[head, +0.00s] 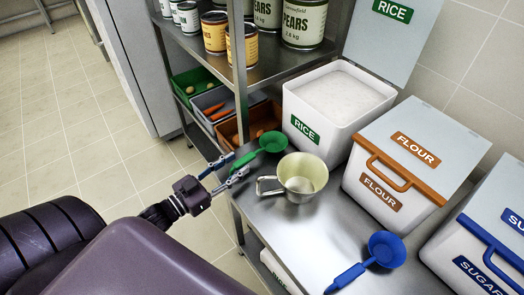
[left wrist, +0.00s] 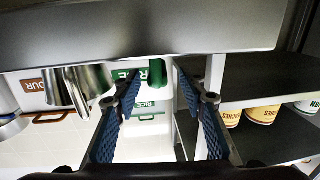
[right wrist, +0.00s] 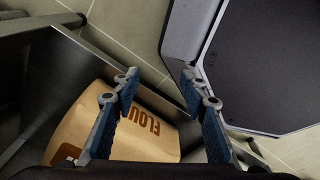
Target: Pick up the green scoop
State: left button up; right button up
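The green scoop (head: 271,142) lies on the steel counter, its bowl in front of the rice bin and its handle pointing left over the counter's edge toward my left gripper (head: 237,165). That gripper is open, its two fingers spread near the handle's end. In the left wrist view the green handle (left wrist: 158,74) shows ahead, between the open fingers (left wrist: 157,88); I see no contact. My right gripper (right wrist: 160,82) is open and empty in its own wrist view, out of the head view.
A metal measuring cup (head: 302,178) stands close to the scoop. The rice bin (head: 335,110), flour bin (head: 400,175) and blue scoop (head: 386,249) are on the counter. Shelves with cans (head: 241,45) rise behind. A flour bag (right wrist: 150,130) lies near my right gripper.

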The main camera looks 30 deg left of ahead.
aim_at(253, 153)
pick_arm(q)
jog(key=shift+x, duration=0.85)
jog(key=shift+w+d+r, duration=0.15)
jog(key=shift+w+d, duration=0.05)
jog(key=shift+w, duration=0.4)
jog(key=p+x, duration=0.1)
jog(key=x, duration=0.2)
jog(key=shift+w+d, duration=0.35)
jog(key=shift+w, duration=0.35)
pick_arm(e)
jog(key=shift+s+a+r, duration=0.25)
jog(key=shift+s+r, duration=0.2)
pick_arm(q)
grip_shut()
